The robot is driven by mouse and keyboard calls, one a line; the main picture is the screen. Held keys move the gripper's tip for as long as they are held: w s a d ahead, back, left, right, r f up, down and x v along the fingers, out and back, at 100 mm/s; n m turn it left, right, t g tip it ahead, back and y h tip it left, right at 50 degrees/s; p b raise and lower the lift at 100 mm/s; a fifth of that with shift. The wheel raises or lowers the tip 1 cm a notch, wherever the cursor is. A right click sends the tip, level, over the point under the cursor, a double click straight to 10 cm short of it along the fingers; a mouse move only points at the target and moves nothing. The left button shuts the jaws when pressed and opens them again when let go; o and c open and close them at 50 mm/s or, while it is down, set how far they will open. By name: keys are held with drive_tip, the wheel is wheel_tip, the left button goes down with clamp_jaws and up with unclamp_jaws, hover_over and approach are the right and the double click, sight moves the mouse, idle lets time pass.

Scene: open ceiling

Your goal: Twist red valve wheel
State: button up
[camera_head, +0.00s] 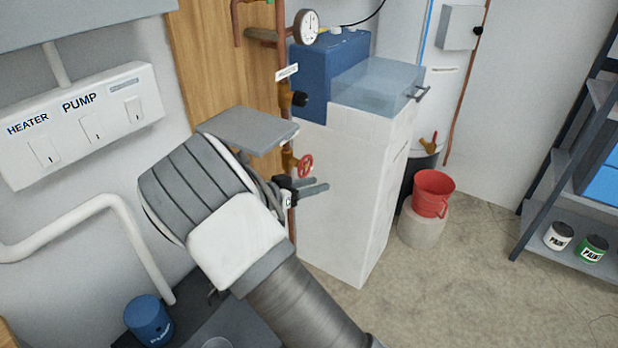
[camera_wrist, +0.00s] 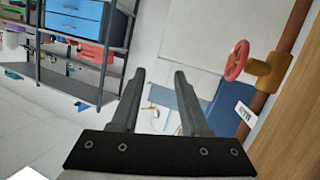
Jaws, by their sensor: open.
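The red valve wheel (camera_head: 305,166) sits on a brass valve body on a vertical copper pipe, left of the white cabinet. In the wrist view the red wheel (camera_wrist: 237,61) is at the upper right, with its brass body (camera_wrist: 268,72) beside it. My gripper (camera_head: 318,186) is just below and right of the wheel in the head view. In the wrist view my gripper (camera_wrist: 159,75) has its two fingers apart with nothing between them. The wheel lies outside the fingers, to the right of the right finger, with a visible gap in that picture.
A second brass valve (camera_head: 293,97) with a tag is higher on the pipe. A gauge (camera_head: 306,27) is above it. The white cabinet (camera_head: 345,200) stands close at the right. A wooden panel (camera_head: 215,60) is behind the pipe. A red bucket (camera_head: 433,193) stands farther right.

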sight(309, 172)
drive_tip(key=w+a+f+n+t+y+b, duration=0.25)
drive_tip(key=a+f+t, duration=0.35)
drive_tip(key=a+f, duration=0.3)
drive_tip(key=shift+m+h, duration=0.25)
drive_tip(key=shift+m, duration=0.1)
drive_tip(key=b+x, duration=0.1)
drive_tip(key=x, duration=0.4)
drive_tip(key=b+x, duration=0.1)
drive_tip(key=x, duration=0.5)
drive_tip(key=b+x, duration=0.1)
drive_tip(key=x, duration=0.4)
drive_tip(key=shift+w+a+r+b, duration=0.3)
drive_tip(key=shift+w+r+b, duration=0.05)
drive_tip(key=shift+w, duration=0.05)
clamp_jaws()
